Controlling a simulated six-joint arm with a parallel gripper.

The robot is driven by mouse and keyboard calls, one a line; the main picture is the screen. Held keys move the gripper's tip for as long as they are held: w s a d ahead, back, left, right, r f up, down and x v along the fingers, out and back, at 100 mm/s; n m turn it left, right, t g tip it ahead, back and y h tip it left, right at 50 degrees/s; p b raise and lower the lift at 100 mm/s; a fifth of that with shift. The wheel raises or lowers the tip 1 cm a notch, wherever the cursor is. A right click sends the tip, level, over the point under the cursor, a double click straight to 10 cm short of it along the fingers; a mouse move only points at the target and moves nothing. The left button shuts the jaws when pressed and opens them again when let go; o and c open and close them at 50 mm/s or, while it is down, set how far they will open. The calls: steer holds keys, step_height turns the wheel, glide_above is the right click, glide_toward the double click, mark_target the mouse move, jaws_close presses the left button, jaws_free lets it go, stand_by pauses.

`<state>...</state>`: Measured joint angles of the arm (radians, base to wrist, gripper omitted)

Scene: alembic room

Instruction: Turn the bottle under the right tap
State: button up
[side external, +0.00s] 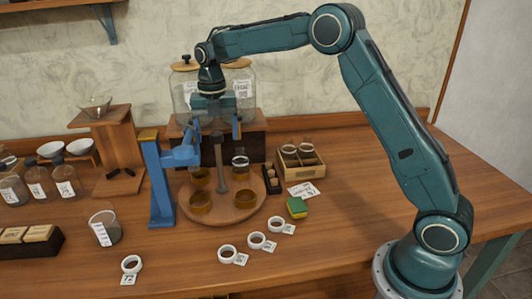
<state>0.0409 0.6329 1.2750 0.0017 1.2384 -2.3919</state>
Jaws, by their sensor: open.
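A round wooden turntable (222,215) stands on the bench with a dark upright post (219,165) at its middle. Three amber cups (200,203) and a clear glass vessel with a pale band (240,166) stand around the post. My gripper (217,130) points down above the post, its two blue fingers apart, with nothing visible between them. Large glass jars (243,88) with wooden lids stand behind on a dark wooden stand. My gripper partly hides them, and I cannot make out their taps.
A blue post with a side arm (160,185) stands close at the turntable's left. A wooden box of jars (300,160) and a green-yellow sponge (297,207) are at right. White rings (228,254) with tags lie in front. A glass beaker (104,228) stands at left.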

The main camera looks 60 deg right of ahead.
steer(key=shift+w+a+r, duration=0.1)
steer(key=shift+a+r, duration=0.05)
steer(key=shift+r, duration=0.3)
steer(key=shift+w+a+r, duration=0.1)
steer(key=shift+r, duration=0.35)
steer(key=shift+c, duration=0.2)
steer(key=shift+o, duration=1.2)
steer(key=shift+r, duration=0.6)
steer(key=shift+s+r, duration=0.15)
steer(key=shift+r, duration=1.2)
steer(key=shift+d, duration=0.1)
